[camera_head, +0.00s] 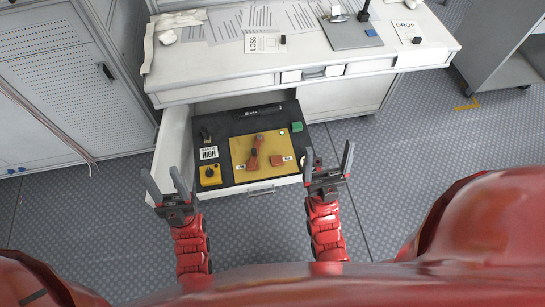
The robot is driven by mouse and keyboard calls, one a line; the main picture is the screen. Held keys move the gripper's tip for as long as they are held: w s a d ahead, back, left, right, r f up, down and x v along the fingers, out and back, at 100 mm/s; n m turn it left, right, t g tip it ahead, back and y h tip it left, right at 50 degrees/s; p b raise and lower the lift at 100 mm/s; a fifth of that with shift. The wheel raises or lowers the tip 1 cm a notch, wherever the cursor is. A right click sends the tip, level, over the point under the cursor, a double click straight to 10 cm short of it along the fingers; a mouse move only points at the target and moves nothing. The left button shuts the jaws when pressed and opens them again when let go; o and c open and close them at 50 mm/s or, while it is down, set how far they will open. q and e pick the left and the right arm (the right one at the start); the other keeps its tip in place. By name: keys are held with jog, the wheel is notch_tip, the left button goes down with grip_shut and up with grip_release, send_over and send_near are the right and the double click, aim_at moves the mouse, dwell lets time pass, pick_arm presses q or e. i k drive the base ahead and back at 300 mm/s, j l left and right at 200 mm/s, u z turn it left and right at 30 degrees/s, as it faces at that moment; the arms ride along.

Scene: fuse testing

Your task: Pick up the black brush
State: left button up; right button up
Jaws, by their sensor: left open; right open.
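The open drawer (232,177) has a dark lining. A long black item (258,112) with pale lettering lies near its back, and a small dark item (205,134) is at its left. Another small black upright item (363,14) is on the grey mat (342,38) on the tabletop. I cannot tell for sure which is the black brush. My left gripper (161,180) is open and empty by the drawer's left front corner. My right gripper (329,160) is open and empty just right of the drawer. Both are apart from these black items.
The drawer also holds a yellow board (242,160) with red parts, a yellow box (210,175), a HIGH label (209,153) and a green block (297,126). The white workbench (215,79) overhangs the drawer's back. LOSS (252,42) and DROP (406,24) cards lie on top.

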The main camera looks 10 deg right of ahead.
aim_at(207, 137)
jog(key=i+l+u, duration=0.2)
jog(key=l+u, duration=0.15)
jog(key=l, duration=0.55)
jog(key=l+u, duration=0.4)
jog(key=l, duration=0.45)
jog(key=i, duration=0.05)
